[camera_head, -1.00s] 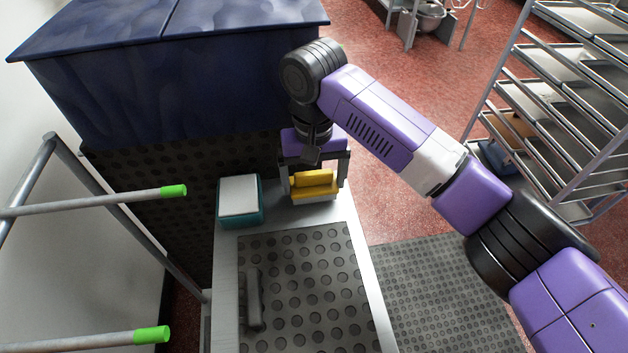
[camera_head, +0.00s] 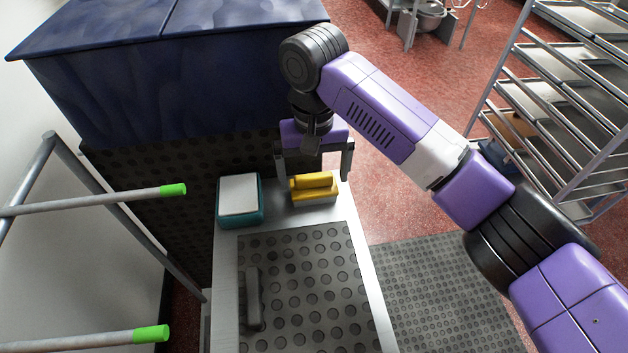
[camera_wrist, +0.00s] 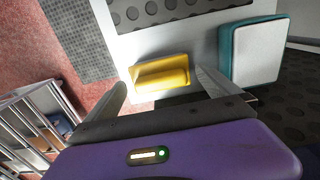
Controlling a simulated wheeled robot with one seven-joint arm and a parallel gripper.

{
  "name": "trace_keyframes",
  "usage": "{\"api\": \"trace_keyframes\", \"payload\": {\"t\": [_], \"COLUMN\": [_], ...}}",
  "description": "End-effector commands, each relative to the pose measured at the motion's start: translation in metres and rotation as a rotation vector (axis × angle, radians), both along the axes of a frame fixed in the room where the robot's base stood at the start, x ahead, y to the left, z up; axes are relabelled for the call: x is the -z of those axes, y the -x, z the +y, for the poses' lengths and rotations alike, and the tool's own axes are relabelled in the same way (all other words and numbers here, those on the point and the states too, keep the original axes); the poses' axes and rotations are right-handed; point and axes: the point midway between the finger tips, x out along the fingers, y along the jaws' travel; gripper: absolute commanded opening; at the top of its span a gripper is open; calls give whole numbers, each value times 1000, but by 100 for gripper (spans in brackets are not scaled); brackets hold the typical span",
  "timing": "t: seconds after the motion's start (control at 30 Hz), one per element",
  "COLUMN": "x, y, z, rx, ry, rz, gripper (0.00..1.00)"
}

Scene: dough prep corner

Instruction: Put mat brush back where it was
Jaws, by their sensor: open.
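The mat brush (camera_head: 315,187), a yellow block with a raised yellow grip, rests on the pale bench top near its far end. It also shows in the wrist view (camera_wrist: 161,75). My gripper (camera_head: 316,176) is open, with its two fingers spread wider than the brush. In the wrist view my gripper (camera_wrist: 162,88) has the brush lying ahead, between the lines of its fingertips, with a gap on both sides. The fingers do not hold it.
A teal box with a white top (camera_head: 240,200) stands left of the brush. A black mat with round dimples (camera_head: 305,280) covers the nearer bench, with a dark bar (camera_head: 253,298) on it. A dark blue bin (camera_head: 170,75) stands behind. Green-tipped rails (camera_head: 110,200) are at left.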

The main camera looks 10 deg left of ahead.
Motion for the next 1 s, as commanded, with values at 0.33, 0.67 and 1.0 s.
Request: {"api": "trace_keyframes", "payload": {"t": [0.33, 0.67, 1.0], "x": [-71, -94, -94], "y": [-1, 0, 0], "z": [0, 0, 0], "rx": [-1, 0, 1], "ry": [0, 0, 0], "rz": [-2, 1, 1], "gripper": [100, 100, 100]}}
